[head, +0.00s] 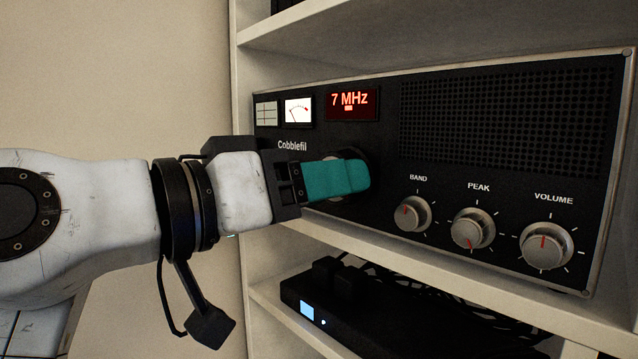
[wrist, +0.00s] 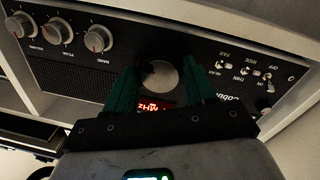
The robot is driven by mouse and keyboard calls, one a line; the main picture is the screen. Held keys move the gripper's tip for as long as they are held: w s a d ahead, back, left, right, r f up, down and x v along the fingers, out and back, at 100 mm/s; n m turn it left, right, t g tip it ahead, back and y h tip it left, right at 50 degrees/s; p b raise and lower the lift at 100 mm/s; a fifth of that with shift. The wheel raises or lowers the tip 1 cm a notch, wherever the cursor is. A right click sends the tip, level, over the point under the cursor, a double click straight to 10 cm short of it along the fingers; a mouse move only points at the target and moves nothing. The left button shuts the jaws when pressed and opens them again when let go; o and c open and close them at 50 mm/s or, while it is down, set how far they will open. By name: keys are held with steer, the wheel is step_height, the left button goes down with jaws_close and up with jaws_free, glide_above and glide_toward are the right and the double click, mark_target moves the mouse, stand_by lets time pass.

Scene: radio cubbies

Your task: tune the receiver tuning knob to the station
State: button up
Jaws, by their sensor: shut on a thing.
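The receiver (head: 388,120) is a black-faced radio on a shelf, with a red display (head: 351,103) reading 7 MHz. My gripper (head: 352,178) reaches in from the left with its teal fingers at the panel, below the display. In the wrist view, the round silver tuning knob (wrist: 160,76) with a dark surround sits between the two teal fingers, which are shut on it. In the head view the fingers hide most of the knob. A needle meter (head: 299,110) is lit left of the display. The display is partly cut off by my gripper in the wrist view.
BAND (head: 412,213), PEAK (head: 473,229) and VOLUME (head: 546,246) knobs stand right of my gripper. Small toggle switches (wrist: 258,74) show in the wrist view. A black device (head: 340,305) with cables lies on the shelf below. A shelf board is above the receiver.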

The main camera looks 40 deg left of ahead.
steer(key=c, duration=0.4)
steer(key=shift+a+m+b, duration=0.1)
steer(key=shift+m+b, duration=1.65)
steer(key=shift+m, duration=0.55)
steer(key=shift+c, duration=0.2)
steer(key=o, duration=1)
steer(key=shift+o, duration=0.2)
steer(key=shift+s, duration=0.1)
steer(key=s+a+b, duration=0.1)
steer(key=s+b, duration=0.1)
steer(key=s, duration=0.8)
steer(key=shift+s+a+r, duration=0.2)
steer(key=shift+s+a, duration=0.05)
steer(key=shift+a, duration=0.1)
